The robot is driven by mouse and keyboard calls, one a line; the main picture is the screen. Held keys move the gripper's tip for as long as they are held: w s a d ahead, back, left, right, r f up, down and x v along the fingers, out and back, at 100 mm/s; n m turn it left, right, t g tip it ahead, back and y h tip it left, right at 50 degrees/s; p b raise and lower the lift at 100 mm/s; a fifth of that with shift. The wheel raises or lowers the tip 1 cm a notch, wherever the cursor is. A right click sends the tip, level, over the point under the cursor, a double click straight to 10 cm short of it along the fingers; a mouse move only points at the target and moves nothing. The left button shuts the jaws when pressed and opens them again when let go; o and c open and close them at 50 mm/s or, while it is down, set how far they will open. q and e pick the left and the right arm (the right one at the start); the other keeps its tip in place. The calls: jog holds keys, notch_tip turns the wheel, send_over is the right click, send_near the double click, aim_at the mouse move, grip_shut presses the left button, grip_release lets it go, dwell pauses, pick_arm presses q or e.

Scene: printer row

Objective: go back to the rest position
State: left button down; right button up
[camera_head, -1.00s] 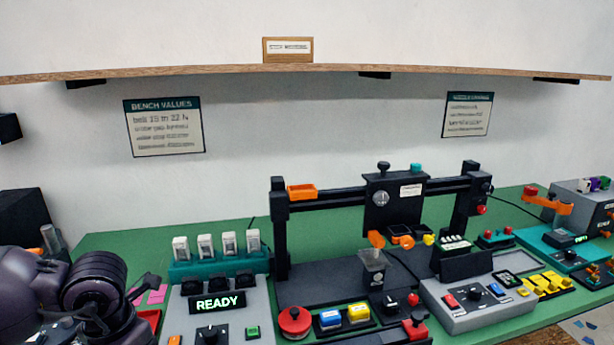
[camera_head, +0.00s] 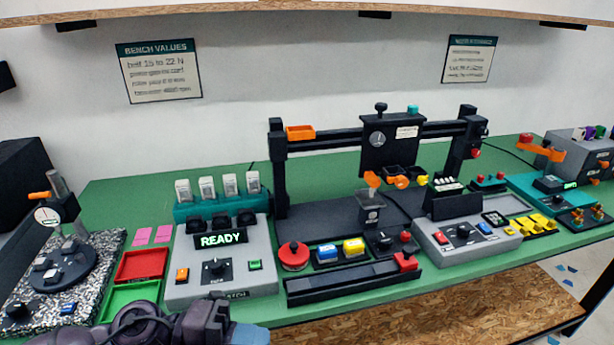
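My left arm, dark purple and black, shows at the bottom left edge of the head view, low in front of the bench. Its gripper fingers cannot be made out, so I cannot tell their state. My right arm and gripper are not in view. The green bench (camera_head: 115,201) carries the printer gantry (camera_head: 340,135) and a grey control box (camera_head: 219,275) whose display reads READY. Nothing is seen held.
A red tray (camera_head: 142,265) and a green tray (camera_head: 130,294) lie left of the control box. A speckled slab with a dial gauge (camera_head: 47,216) stands at far left. A shelf (camera_head: 300,8) spans the top.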

pick_arm(q)
jog(key=w+a+f+n+t+y, duration=0.2)
jog(key=a+f+n+t+y, duration=0.25)
jog(key=n+t, duration=0.55)
jog(key=w+a+f+n+t+y, duration=0.35)
jog(key=a+n+t, duration=0.3)
jog(key=n, duration=0.55)
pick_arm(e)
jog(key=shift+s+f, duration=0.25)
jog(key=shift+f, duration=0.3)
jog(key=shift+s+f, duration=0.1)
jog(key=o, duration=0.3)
pick_arm(q)
jog(key=s+a+f+n+g+y, duration=0.2)
jog(key=s+a+f+n+y, duration=0.2)
jog(key=f, duration=0.4)
jog(key=s+a+f+n+g+y, duration=0.3)
jog(key=s+a+f+n+y, duration=0.2)
jog(key=s+f, duration=0.4)
jog(key=shift+f+n, duration=0.2)
jog(key=shift+n, duration=0.7)
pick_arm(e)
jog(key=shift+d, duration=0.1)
